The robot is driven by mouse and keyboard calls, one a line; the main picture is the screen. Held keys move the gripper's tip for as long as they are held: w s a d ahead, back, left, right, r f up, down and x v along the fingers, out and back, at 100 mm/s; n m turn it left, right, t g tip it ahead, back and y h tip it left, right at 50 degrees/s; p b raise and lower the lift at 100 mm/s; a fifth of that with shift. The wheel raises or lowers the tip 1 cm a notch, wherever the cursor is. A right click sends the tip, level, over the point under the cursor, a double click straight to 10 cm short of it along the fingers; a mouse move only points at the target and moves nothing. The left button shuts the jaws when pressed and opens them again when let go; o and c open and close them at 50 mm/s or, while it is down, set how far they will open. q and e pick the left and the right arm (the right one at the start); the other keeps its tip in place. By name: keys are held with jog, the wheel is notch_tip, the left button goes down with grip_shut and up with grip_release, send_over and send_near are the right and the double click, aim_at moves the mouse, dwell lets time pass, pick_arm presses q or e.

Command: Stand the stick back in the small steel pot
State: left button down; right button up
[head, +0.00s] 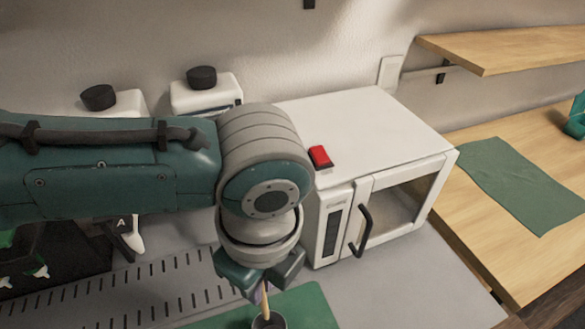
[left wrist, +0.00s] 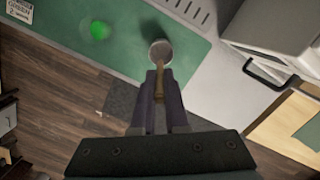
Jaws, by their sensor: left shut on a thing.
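My left gripper (head: 262,286) points down and is shut on a thin wooden stick (head: 266,302). In the left wrist view the stick (left wrist: 160,84) lies between my fingers (left wrist: 159,92). The small steel pot (head: 268,323) stands below the gripper, cut off by the bottom edge of the head view. The pot (left wrist: 161,49) also shows just beyond the fingertips in the left wrist view. The stick's lower end reaches the pot's opening in the picture; I cannot tell whether it is inside or above the rim. My right gripper is out of view.
The pot stands on a green mat (left wrist: 120,38). A white oven (head: 375,135) with a red object (head: 320,157) on top stands to the right of my arm. Two white devices with black knobs (head: 201,77) stand behind the arm. A wooden bench (head: 480,225) is at right.

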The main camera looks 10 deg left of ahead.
aim_at(267, 314)
pick_arm(q)
jog(key=shift+f+b, duration=1.8)
jog(key=shift+f, duration=0.2)
jog(key=shift+f+b, duration=2.5)
jog(key=shift+f, duration=0.7)
jog(key=c, duration=0.8)
grip_release()
jog(key=shift+c, duration=0.2)
notch_tip(267, 314, up, 10)
jog(key=p, duration=0.2)
jog(key=shift+s+d, duration=0.15)
jog(key=shift+d, duration=0.3)
